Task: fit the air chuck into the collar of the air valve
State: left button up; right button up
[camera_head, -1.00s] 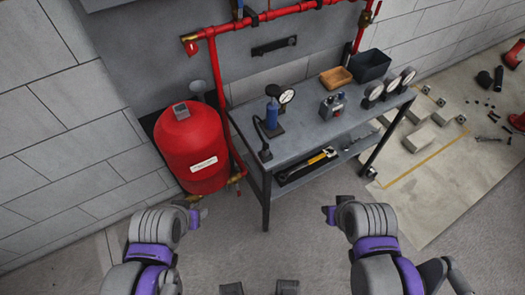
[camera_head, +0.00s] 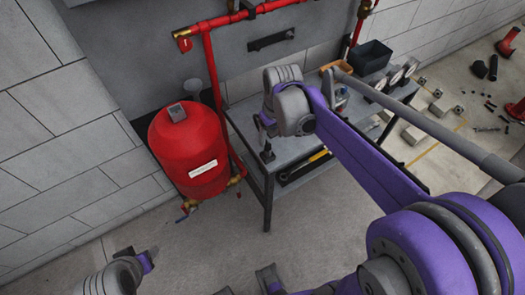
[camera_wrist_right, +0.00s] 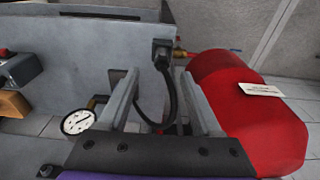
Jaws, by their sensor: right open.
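The black air chuck (camera_wrist_right: 163,50) stands at the bench edge, its black hose (camera_wrist_right: 170,95) curving down between my right gripper's fingers in the wrist view. In the head view the chuck (camera_head: 267,155) sits at the bench's near-left corner. My right gripper (camera_wrist_right: 160,76) is open and empty, its fingers apart on either side of the hose and short of the chuck. The red tank (camera_head: 190,150) stands left of the bench and shows at right in the wrist view (camera_wrist_right: 245,115). I cannot make out the air valve's collar. My left gripper (camera_head: 150,254) is low at left, its jaws unclear.
The grey bench (camera_head: 240,118) is partly covered by my right arm. A pressure gauge (camera_wrist_right: 77,122) is close beside my right gripper's left finger. A black bin (camera_head: 373,58) stands at the bench's back. Red pipe (camera_head: 214,80) rises between tank and bench.

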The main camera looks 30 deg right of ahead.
aim_at(268, 146)
jog(key=f, duration=0.3)
jog(key=w+f, duration=0.1)
jog(key=f, duration=0.3)
jog(key=shift+w+a+f, duration=0.15)
jog(key=shift+w+a, duration=0.05)
grip_shut()
